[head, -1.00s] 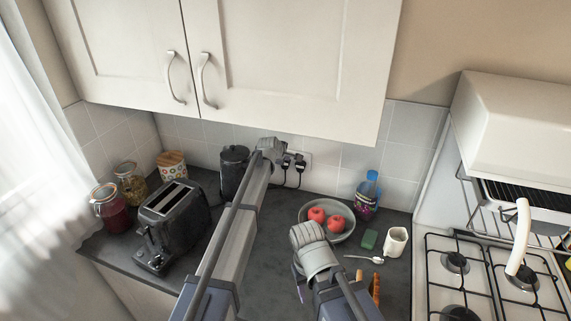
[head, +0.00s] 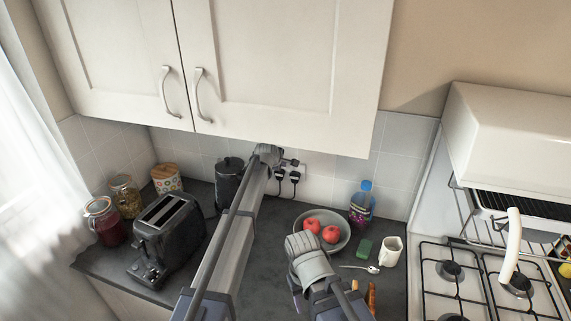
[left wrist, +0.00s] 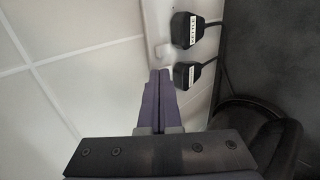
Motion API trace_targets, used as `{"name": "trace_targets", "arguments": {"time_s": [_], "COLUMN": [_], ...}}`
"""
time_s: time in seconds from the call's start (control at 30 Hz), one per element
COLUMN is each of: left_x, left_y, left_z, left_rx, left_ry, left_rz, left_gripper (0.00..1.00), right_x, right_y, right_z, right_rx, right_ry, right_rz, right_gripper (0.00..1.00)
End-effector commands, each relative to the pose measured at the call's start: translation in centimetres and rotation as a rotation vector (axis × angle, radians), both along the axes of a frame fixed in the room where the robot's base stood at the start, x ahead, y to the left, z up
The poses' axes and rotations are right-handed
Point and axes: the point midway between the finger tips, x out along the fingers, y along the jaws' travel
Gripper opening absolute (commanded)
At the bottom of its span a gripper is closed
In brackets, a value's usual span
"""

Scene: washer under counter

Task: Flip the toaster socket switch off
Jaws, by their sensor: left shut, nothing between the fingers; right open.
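The white double socket plate (head: 302,167) is on the tiled back wall, with two black plugs in it. In the left wrist view the plate (left wrist: 157,15) shows beside a plug labelled KETTLE (left wrist: 187,30) and a second plug (left wrist: 187,75), whose label is too small to read. My left gripper (head: 268,153) is shut and empty. Its fingertips (left wrist: 160,73) are at the plate's edge beside the second plug; I cannot tell whether they touch it. The toaster switch's position is not clear. My right gripper (head: 303,247) is open, over the counter in front of the fruit bowl.
The black toaster (head: 169,239) and several jars stand left; a black kettle (head: 228,184) stands beside my left arm. The fruit bowl (head: 342,243), bottle (head: 361,204), mug (head: 390,251) and green sponge (head: 363,250) are right. The wall cupboard (head: 270,70) overhangs the sockets.

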Motion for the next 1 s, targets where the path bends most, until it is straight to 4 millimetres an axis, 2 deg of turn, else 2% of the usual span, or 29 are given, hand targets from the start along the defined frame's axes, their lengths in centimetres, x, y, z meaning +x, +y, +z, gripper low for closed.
{"name": "trace_targets", "arguments": {"time_s": [0.3,0.7,1.0], "left_x": [0.0,0.0,-2.1], "left_y": [0.0,0.0,0.6], "left_z": [1.5,1.5,3.8], "left_rx": [0.000,0.000,0.000], "left_ry": [0.000,0.000,0.000], "left_rz": [0.000,0.000,0.000], "left_gripper": [0.00,0.00,0.00], "right_x": [0.0,0.0,0.0], "right_y": [0.0,0.0,0.0], "right_z": [1.5,1.5,3.7], "right_rx": [0.000,0.001,0.001], "right_ry": [0.000,0.000,0.000], "right_rz": [0.000,-0.004,-0.008], "right_gripper": [0.50,0.50,0.50]}}
